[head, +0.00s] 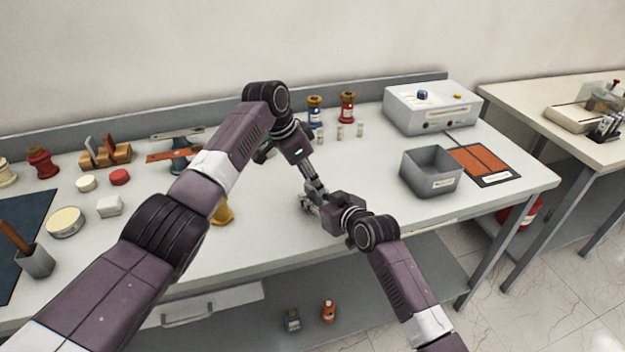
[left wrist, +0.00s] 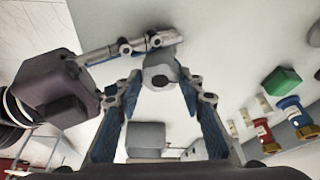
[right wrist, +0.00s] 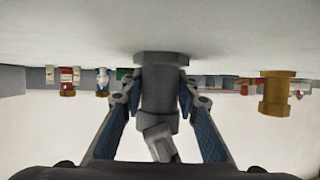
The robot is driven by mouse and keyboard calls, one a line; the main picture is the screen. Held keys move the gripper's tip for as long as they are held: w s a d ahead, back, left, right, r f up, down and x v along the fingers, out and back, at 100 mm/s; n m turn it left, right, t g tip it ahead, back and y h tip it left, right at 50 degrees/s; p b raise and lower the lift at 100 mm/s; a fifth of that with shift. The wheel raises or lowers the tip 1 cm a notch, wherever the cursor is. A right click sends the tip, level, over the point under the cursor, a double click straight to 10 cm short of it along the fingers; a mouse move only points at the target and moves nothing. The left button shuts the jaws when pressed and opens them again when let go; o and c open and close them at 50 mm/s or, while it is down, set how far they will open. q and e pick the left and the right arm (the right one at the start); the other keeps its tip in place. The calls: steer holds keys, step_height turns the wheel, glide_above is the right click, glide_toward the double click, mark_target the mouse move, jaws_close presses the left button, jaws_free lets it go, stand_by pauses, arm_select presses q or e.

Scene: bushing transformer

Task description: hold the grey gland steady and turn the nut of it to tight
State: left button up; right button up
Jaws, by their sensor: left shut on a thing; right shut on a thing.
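The grey gland (right wrist: 158,92) stands at the bench top in the right wrist view, which shows the bench at the top of the picture. A wide hex part (right wrist: 162,58) is at its bench end. My right gripper (right wrist: 157,88) is shut on the gland's body. In the left wrist view the gland (left wrist: 162,66) shows as a rounded grey piece with a dark centre. My left gripper (left wrist: 160,77) is shut on it, with a right gripper finger (left wrist: 130,46) beside it. In the head view the grippers hide the gland. How tight the nut is cannot be told.
A yellow fitting (head: 222,212) stands left of the grippers, partly behind my left arm. A grey bin (head: 430,172) and an orange-black mat (head: 484,163) lie to the right. Blue (head: 315,111) and red (head: 347,108) bushings stand behind. The bench front edge is close.

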arm_select(q)
steer(key=shift+w+m+g, duration=0.1)
steer(key=shift+m+g, duration=0.3)
steer(key=shift+m, duration=0.6)
arm_select(e)
steer(key=shift+f, duration=0.1)
arm_select(q)
steer(key=o, duration=1.2)
steer(key=shift+c, duration=0.2)
steer(key=v, duration=1.2)
steer(key=shift+a, duration=0.2)
arm_select(e)
steer(key=o, duration=1.3)
steer(key=shift+o, duration=0.2)
